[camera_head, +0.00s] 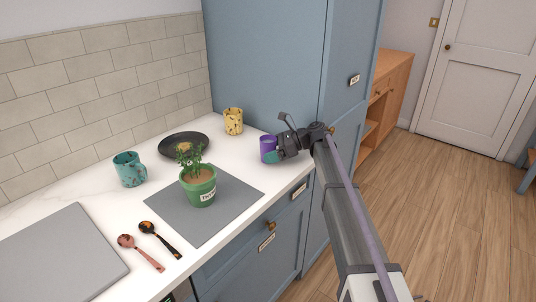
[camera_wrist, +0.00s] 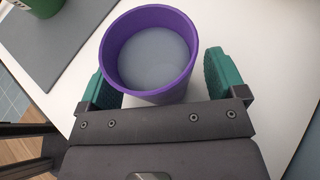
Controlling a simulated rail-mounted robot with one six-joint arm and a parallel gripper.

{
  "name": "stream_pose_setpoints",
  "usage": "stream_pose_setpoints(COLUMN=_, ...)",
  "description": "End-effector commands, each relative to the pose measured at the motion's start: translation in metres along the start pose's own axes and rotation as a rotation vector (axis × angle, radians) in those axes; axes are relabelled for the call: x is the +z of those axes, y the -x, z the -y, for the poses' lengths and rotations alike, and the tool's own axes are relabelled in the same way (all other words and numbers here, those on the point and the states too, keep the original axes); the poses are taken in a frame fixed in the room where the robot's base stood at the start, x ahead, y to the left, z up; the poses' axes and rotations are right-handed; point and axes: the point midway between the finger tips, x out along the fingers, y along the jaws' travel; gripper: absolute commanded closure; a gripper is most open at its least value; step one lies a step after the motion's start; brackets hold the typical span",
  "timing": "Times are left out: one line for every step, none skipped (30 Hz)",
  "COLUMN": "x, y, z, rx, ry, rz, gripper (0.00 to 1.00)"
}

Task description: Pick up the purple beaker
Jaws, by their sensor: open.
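The purple beaker (camera_head: 267,147) stands upright on the white counter, near its right end by the tall blue cabinet. In the wrist view the purple beaker (camera_wrist: 149,90) fills the upper middle, with a round mouth and a grey-looking inside. My gripper (camera_head: 275,155) is at the beaker, reaching in from the right. In the wrist view my gripper (camera_wrist: 159,84) has its two green fingers on either side of the beaker. It is open, with a visible gap at the right finger and a narrower one at the left. The beaker's lower part is partly hidden by the gripper.
A yellow patterned cup (camera_head: 233,121) stands behind the beaker, near the blue cabinet (camera_head: 265,60). A green potted plant (camera_head: 199,188) stands on a grey mat (camera_head: 232,197) to the left. A dark plate (camera_head: 184,144), teal mug (camera_head: 129,169) and two spoons (camera_head: 147,228) lie farther left.

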Motion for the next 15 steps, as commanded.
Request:
stream_pose_setpoints(x=0.0007, y=0.0007, z=0.0, rx=0.0, ry=0.0, rz=0.0, gripper=0.1)
stream_pose_setpoints(x=0.0007, y=0.0007, z=0.0, rx=0.0, ry=0.0, rz=0.0, gripper=0.1)
stream_pose_setpoints(x=0.0007, y=0.0007, z=-0.0001, rx=0.0, ry=0.0, rz=0.0, gripper=0.12)
stream_pose_setpoints(x=0.0007, y=0.0008, z=-0.0001, rx=0.0, ry=0.0, rz=0.0, gripper=0.15)
stream_pose_setpoints(x=0.0007, y=0.0008, z=-0.0001, rx=0.0, ry=0.0, rz=0.0, gripper=0.18)
stream_pose_setpoints(x=0.0007, y=0.0008, z=-0.0001, rx=0.0, ry=0.0, rz=0.0, gripper=0.22)
stream_pose_setpoints(x=0.0007, y=0.0008, z=-0.0001, rx=0.0, ry=0.001, rz=0.0, gripper=0.25)
stream_pose_setpoints(x=0.0007, y=0.0008, z=-0.0001, rx=0.0, ry=0.0, rz=0.0, gripper=0.28)
stream_pose_setpoints(x=0.0007, y=0.0008, z=-0.0001, rx=0.0, ry=0.001, rz=0.0, gripper=0.31)
stream_pose_setpoints(x=0.0007, y=0.0008, z=-0.0001, rx=0.0, ry=0.001, rz=0.0, gripper=0.34)
stream_pose_setpoints(x=0.0007, y=0.0009, z=-0.0001, rx=0.0, ry=0.001, rz=0.0, gripper=0.37)
stream_pose_setpoints(x=0.0007, y=0.0009, z=-0.0001, rx=0.0, ry=0.001, rz=0.0, gripper=0.41)
stream_pose_setpoints(x=0.0007, y=0.0009, z=-0.0001, rx=0.0, ry=0.001, rz=0.0, gripper=0.44)
stream_pose_setpoints(x=0.0006, y=0.0009, z=-0.0001, rx=0.0, ry=0.001, rz=0.0, gripper=0.47)
stream_pose_setpoints(x=0.0006, y=0.0009, z=-0.0001, rx=0.0, ry=0.001, rz=0.0, gripper=0.5)
